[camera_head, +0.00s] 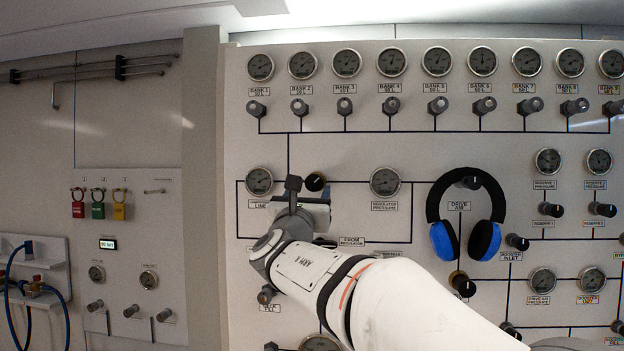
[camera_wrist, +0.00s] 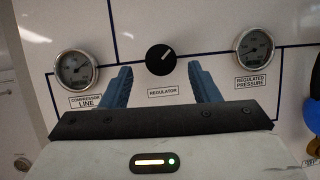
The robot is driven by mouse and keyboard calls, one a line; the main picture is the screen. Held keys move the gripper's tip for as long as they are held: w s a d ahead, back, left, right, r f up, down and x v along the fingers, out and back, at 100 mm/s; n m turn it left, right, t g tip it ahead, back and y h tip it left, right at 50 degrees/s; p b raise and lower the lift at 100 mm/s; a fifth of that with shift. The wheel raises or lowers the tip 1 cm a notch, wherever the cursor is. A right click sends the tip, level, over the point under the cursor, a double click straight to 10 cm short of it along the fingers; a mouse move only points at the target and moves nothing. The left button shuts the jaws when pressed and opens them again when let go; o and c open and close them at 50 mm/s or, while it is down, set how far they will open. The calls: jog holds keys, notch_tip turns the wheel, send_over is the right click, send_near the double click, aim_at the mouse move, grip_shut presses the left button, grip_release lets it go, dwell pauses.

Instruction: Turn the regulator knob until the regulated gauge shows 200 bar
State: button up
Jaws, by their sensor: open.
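The regulator knob (camera_wrist: 161,59) is round and black with a pale pointer line aimed up and to the right. It also shows in the head view (camera_head: 315,182), just right of my gripper. My gripper (camera_wrist: 158,78) is open, its two blue fingers apart on either side of the knob's label, not touching the knob in the wrist view. The regulated pressure gauge (camera_wrist: 255,46) is right of the knob; it also shows in the head view (camera_head: 385,182). Its needle reading is too small to tell. The compressor line gauge (camera_wrist: 76,69) is left of the knob.
Blue and black headphones (camera_head: 466,215) hang on the panel right of the regulated gauge. A row of bank gauges (camera_head: 391,62) and valve knobs (camera_head: 391,105) runs along the top. Coloured padlocks (camera_head: 97,204) hang on the left wall panel. The panel around the regulator knob is clear.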

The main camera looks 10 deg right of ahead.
aim_at(313, 184)
jog(key=p+x, duration=0.2)
jog(key=x, duration=0.3)
jog(key=shift+w+d, duration=0.15)
jog(key=shift+w, duration=0.1)
jog(key=c, duration=1)
jog(key=m+b, duration=0.1)
jog(key=m+h+b, duration=0.1)
jog(key=shift+f+m+g, duration=0.2)
jog(key=shift+m+g, duration=0.1)
jog(key=shift+r+m+g+h+b, duration=0.1)
jog(key=shift+m+g+h+b, duration=0.3)
jog(key=shift+m, duration=0.5)
jog(key=shift+r+m+g+h+b, duration=0.15)
jog(key=shift+m+g+h+b, duration=0.2)
jog(key=shift+m, duration=0.55)
jog(key=o, duration=1)
